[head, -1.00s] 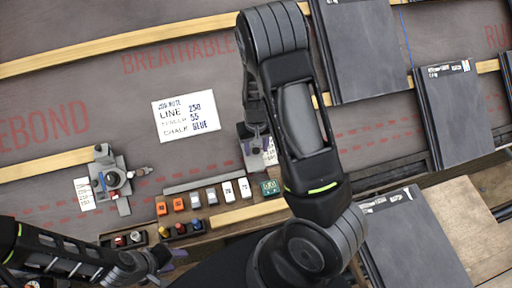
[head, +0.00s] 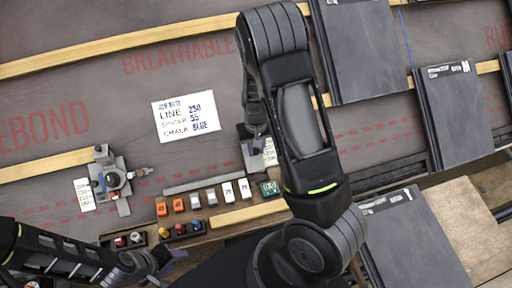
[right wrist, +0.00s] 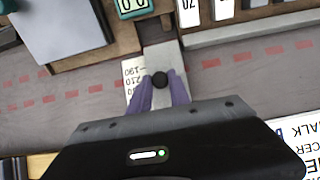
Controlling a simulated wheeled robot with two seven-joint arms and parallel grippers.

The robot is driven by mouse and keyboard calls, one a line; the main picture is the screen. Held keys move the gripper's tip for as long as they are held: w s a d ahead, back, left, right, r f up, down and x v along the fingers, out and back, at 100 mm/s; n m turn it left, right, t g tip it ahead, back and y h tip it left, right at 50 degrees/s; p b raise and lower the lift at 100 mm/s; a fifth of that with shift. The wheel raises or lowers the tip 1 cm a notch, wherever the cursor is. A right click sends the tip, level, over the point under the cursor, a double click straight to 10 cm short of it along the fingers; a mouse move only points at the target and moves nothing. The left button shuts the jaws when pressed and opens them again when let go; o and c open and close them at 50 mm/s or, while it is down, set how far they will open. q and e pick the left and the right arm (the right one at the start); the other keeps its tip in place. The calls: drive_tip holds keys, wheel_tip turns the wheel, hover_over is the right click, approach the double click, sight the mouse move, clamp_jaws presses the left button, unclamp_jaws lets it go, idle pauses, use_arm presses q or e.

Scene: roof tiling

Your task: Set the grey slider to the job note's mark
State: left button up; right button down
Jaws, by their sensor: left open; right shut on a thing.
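The job note (head: 186,115) lies on the dark membrane in the head view; it reads LINE 250, SPACER 55, CHALK BLUE. The grey slider (right wrist: 161,49) is a flat bar with a round black knob (right wrist: 160,80). My right gripper (right wrist: 161,82) has its purple fingers shut on this knob, one on each side. In the head view my right arm partly hides the slider (head: 252,153). My left gripper (head: 172,261) is open and empty at the lower left.
A wooden rack holds orange, grey and white blocks (head: 228,190) and a green numbered block (head: 268,187). Coloured chalk pieces (head: 181,229) stand below. A grey device (head: 113,180) with its own scale sits at left. Dark tiles (head: 455,115) lie at right.

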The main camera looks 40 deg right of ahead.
idle(0.9)
drive_tip(key=shift+w+d+r+p, duration=0.35)
drive_tip(key=shift+w+r, duration=0.25)
drive_tip(key=shift+w, duration=0.15)
drive_tip(key=shift+w+r, duration=0.15)
drive_tip(key=shift+w, duration=0.15)
drive_tip(key=c, duration=1.2)
unclamp_jaws()
drive_tip(key=shift+s, duration=0.1)
wheel_tip(320, 180, up, 8)
drive_tip(key=shift+p, duration=0.3)
drive_tip(key=shift+s+f, duration=0.1)
drive_tip(key=shift+f, duration=0.1)
